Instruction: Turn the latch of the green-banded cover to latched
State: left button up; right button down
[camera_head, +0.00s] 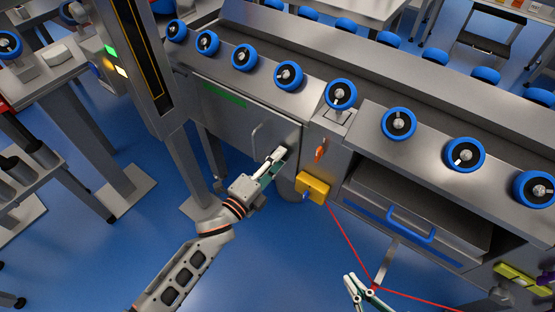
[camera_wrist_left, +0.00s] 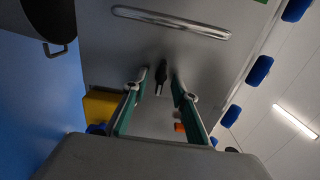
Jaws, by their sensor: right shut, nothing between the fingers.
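The cover is a grey metal panel (camera_head: 238,120) with a green band (camera_head: 224,95) along its upper edge and a bar handle (camera_head: 255,138). In the left wrist view its handle (camera_wrist_left: 170,20) crosses the top. A small dark latch (camera_wrist_left: 161,77) stands out from the panel, pointing along the picture's vertical; the head view does not show it clearly. My left gripper (camera_head: 276,160) is at the panel's lower right. In the wrist view its fingers (camera_wrist_left: 160,72) are apart, one on each side of the latch, with gaps visible. My right gripper (camera_head: 360,286) is shut and empty, low in the head view.
A yellow box (camera_head: 312,187) and an orange lever (camera_head: 320,150) are just right of my left gripper. A drawer with a blue handle (camera_head: 410,226) lies further right. Several blue-rimmed wheels line the top. Blue floor is open in front.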

pick_arm(q)
jog(key=v, duration=1.2)
dwell(0.3)
